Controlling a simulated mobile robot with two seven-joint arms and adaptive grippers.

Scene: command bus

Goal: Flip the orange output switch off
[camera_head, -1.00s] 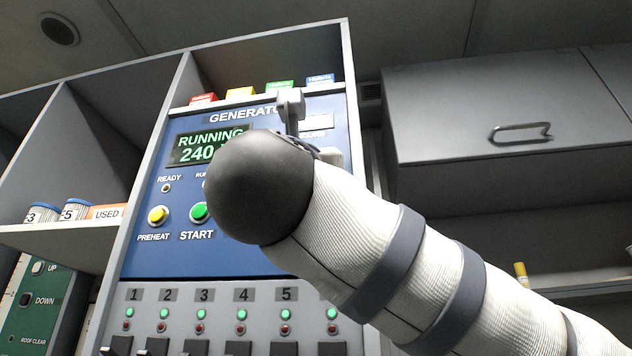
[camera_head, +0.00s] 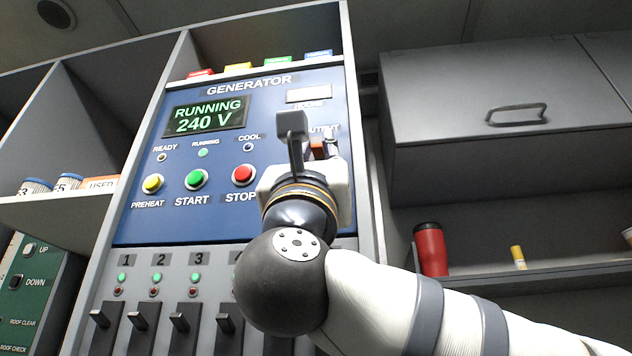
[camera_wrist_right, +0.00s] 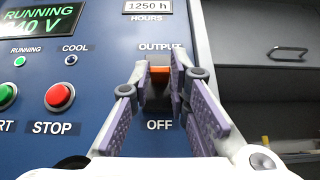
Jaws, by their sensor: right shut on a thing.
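The orange output switch (camera_wrist_right: 159,70) sits on the blue generator panel (camera_wrist_right: 100,135) under the OUTPUT label and above the OFF label. Its orange part shows at the upper end of its dark housing. My right gripper (camera_wrist_right: 160,76) has one finger on each side of the switch and is shut on it. In the head view the orange switch (camera_head: 317,150) shows partly behind my right gripper (camera_head: 312,143). The display (camera_head: 206,116) reads RUNNING 240 V. My left gripper is not in view.
The red STOP button (camera_head: 244,174) is just left of my right gripper, with the green START button (camera_head: 197,179) beyond. Black breaker levers (camera_head: 185,318) line the lower panel. A red tumbler (camera_head: 431,249) stands on the right shelf, below a grey cabinet (camera_head: 480,140).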

